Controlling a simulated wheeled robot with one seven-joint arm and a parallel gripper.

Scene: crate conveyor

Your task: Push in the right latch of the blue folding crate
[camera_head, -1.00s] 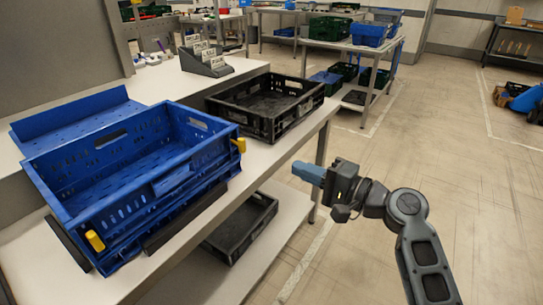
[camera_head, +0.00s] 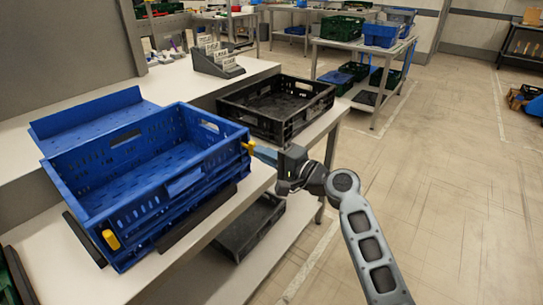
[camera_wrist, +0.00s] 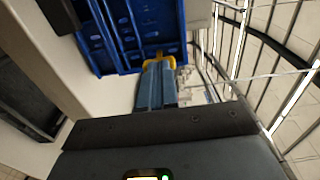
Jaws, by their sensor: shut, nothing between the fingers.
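The blue folding crate (camera_head: 78,180) stands on the white table with its far side panel folded outward. It also shows in the wrist view (camera_wrist: 128,30). Its right latch (camera_head: 248,147) is a yellow piece at the right corner; in the wrist view the yellow latch (camera_wrist: 149,64) lies right at my fingertips. A second yellow latch (camera_head: 111,239) is at the front left corner. My gripper (camera_head: 262,154) is shut and empty, its blue fingers pointing at the right latch. In the wrist view my gripper (camera_wrist: 157,72) seems to touch the latch, but firm contact is hard to tell.
A black crate (camera_head: 235,116) stands behind the blue crate on the table. Another dark crate (camera_head: 238,240) lies on the shelf below. A card holder (camera_head: 217,68) stands at the back. Open floor (camera_head: 440,190) lies to the right.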

